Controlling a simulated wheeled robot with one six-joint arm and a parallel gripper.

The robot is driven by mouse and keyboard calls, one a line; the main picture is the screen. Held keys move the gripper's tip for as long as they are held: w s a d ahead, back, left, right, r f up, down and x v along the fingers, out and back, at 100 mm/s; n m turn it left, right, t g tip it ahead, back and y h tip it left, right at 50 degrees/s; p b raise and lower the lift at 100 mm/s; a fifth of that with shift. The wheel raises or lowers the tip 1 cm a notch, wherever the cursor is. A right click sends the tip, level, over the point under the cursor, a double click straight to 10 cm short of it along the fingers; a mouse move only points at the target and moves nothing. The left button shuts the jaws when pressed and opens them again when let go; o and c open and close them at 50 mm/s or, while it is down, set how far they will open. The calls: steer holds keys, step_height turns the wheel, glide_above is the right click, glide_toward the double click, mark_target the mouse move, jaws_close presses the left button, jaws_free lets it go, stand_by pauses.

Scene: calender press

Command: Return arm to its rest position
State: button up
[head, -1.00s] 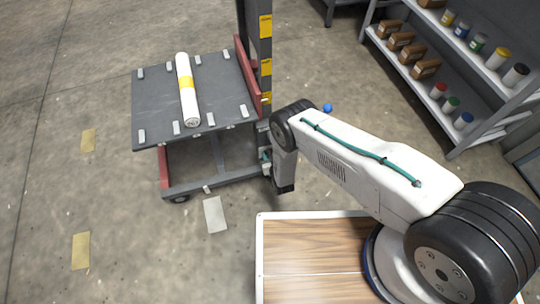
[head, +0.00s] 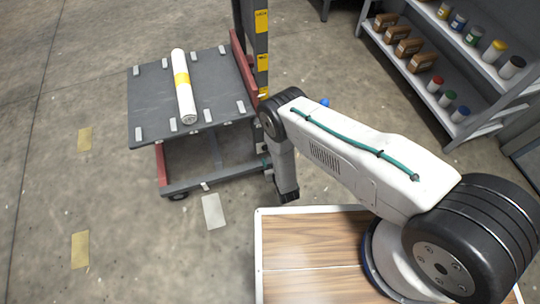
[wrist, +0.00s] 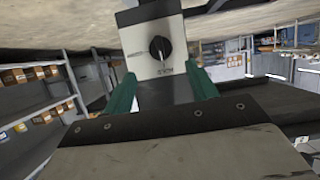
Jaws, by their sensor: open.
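My arm reaches from the right over the wood-topped surface in the head view, with its lower end hanging down beside the cart. In the wrist view my gripper (wrist: 162,84) shows two green fingers spread apart, with nothing visibly held between them. A pale panel with a black rotary knob (wrist: 158,48) shows beyond the fingers; I cannot tell how far off it is. The fingers are not clearly visible in the head view.
A cart (head: 150,95) with a white roll (head: 184,95) banded yellow stands left of my arm. A shelf rack (head: 455,65) with boxes and jars is at the upper right. The floor at far left is clear, apart from flat yellow patches.

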steer(key=shift+s+r, duration=0.15)
steer(key=shift+s, duration=0.1)
steer(key=shift+d, duration=0.1)
stand_by(0.3)
